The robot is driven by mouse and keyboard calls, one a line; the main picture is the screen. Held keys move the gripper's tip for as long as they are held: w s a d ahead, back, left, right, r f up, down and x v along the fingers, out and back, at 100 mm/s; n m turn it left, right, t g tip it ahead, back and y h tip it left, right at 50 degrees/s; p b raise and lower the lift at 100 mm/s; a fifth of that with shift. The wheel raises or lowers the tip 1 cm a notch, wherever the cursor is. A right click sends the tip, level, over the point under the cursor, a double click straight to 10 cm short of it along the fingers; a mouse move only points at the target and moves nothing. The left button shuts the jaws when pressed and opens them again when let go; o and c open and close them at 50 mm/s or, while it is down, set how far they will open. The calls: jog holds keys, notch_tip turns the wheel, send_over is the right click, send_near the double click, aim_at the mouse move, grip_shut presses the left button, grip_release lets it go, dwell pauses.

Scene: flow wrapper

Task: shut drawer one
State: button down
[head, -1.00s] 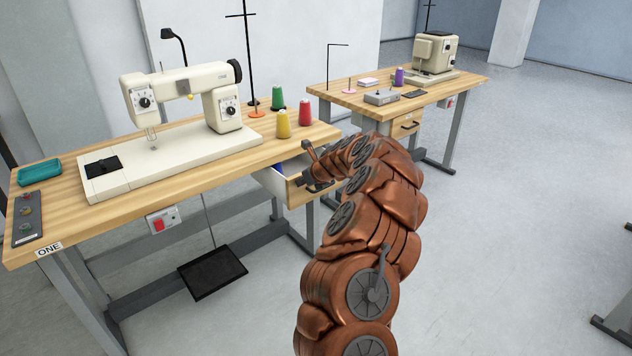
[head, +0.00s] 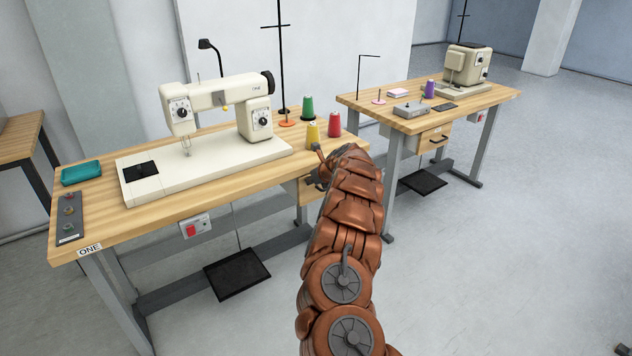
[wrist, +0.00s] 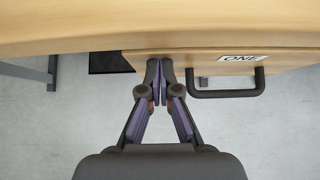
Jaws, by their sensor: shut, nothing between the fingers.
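Drawer one (head: 306,190) is under the right end of the table marked ONE. In the wrist view its wooden front (wrist: 205,63) carries a ONE label (wrist: 242,58) and a dark bar handle (wrist: 228,92). The front sits close against the tabletop edge, with no open inside showing. My gripper (wrist: 160,66) is shut and empty. Its fingertips are at the drawer front, left of the handle, and seem to touch it. In the head view my arm partly hides the drawer and my gripper (head: 317,180).
A sewing machine (head: 215,115) and several thread cones, one red (head: 334,125), stand on the table (head: 130,213). A second table (head: 375,103) with its own drawer (head: 434,139) stands behind to the right. The floor at right is clear.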

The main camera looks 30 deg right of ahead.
jog(key=shift+w+r, duration=0.1)
jog(key=shift+w, duration=0.35)
jog(key=shift+w+a+r, duration=0.15)
jog(key=shift+w+r, duration=0.1)
jog(key=shift+r, duration=0.05)
jog(key=s+d+r+p, duration=0.1)
jog(key=s+r, duration=0.5)
jog(key=s, duration=0.6)
jog(key=shift+p, duration=0.65)
